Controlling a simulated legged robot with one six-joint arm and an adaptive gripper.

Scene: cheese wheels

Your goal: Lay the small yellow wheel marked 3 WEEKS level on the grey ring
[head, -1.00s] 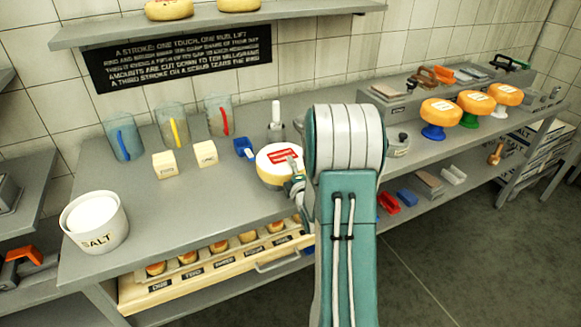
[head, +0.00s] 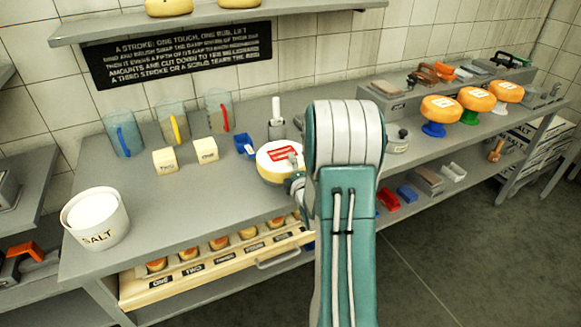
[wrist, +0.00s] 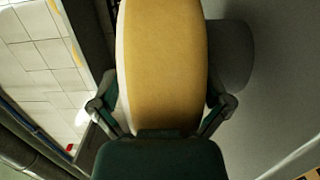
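The small yellow wheel (head: 272,174), with a pale top and a red label too small to read, is at the middle of the bench, left of my arm. In the wrist view its yellow side (wrist: 163,65) fills the centre. My gripper (wrist: 163,108) has a finger on each side of the wheel and appears shut on it. In the head view my gripper (head: 297,184) is at the wheel's right edge, partly behind my arm. I cannot tell whether the wheel touches the bench. I cannot make out the grey ring; a grey rounded shape or shadow (wrist: 236,55) shows beside the wheel.
A blue scoop (head: 244,146) and a white-handled tool (head: 276,125) stand close behind the wheel. Two cream blocks (head: 205,151), several jugs (head: 172,120) and a salt tub (head: 95,222) are left. Orange wheels (head: 440,108) on stands are right.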

